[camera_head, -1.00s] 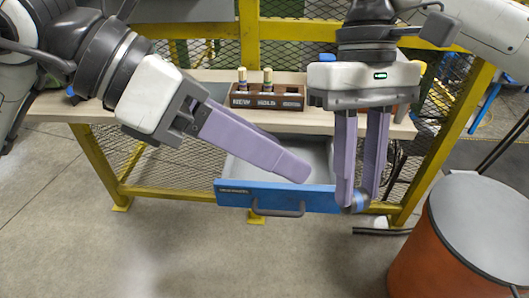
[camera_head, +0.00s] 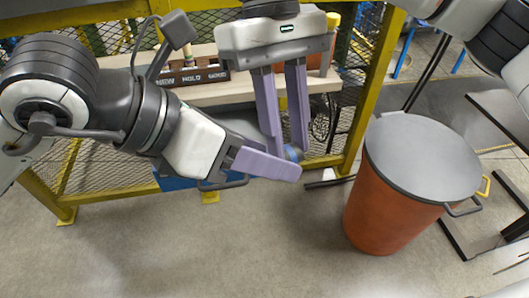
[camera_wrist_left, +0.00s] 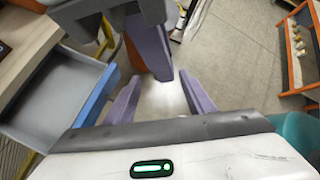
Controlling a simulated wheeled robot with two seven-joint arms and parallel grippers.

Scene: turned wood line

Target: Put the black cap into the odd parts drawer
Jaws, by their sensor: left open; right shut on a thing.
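A wooden bench (camera_head: 205,95) with a yellow frame stands behind. A dark rack (camera_head: 190,77) marked NEW and HOLD sits on it. An orange drum (camera_head: 385,205) with a grey lid stands to the right. The floor in front is clear.

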